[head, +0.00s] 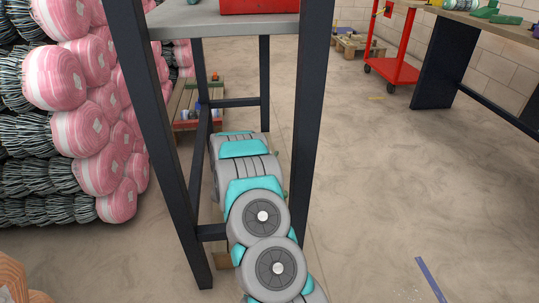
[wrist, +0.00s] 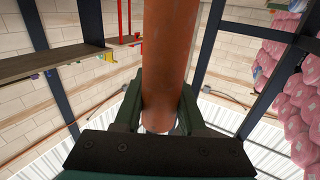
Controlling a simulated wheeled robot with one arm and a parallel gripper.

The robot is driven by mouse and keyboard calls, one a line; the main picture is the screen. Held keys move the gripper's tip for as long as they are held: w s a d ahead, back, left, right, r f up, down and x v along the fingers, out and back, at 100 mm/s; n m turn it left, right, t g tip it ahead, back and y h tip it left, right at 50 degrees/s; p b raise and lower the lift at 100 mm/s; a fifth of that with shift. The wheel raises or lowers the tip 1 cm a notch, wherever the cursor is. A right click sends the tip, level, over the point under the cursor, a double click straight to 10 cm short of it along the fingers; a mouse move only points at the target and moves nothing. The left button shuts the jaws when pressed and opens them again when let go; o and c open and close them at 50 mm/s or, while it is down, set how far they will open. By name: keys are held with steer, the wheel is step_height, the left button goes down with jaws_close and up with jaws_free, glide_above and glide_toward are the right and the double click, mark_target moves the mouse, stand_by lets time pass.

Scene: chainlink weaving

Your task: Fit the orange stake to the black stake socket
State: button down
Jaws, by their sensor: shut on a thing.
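The orange stake (wrist: 167,55), a thick rust-orange cylinder, shows in the wrist view. It runs from the top edge down between the dark green fingers of my gripper (wrist: 161,105). My gripper is shut on it, one finger at each side. The stake's upper end is cut off by the picture's edge. In the head view my arm reaches away under a table, and my gripper and the stake are hidden there. I cannot make out the black stake socket in either view.
A grey-topped table (head: 220,25) with dark legs stands around my arm. Pink-wrapped bundles (head: 97,172) are stacked at left. A low wooden pallet (head: 186,104) lies behind the table. A red cart (head: 398,65) and a workbench (head: 447,65) stand at back right. Right floor is mostly clear.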

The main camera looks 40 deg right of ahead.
steer(key=shift+f, duration=0.45)
steer(key=shift+c, duration=2)
jaws_free()
steer(key=v, duration=0.8)
steer(key=shift+d, duration=0.1)
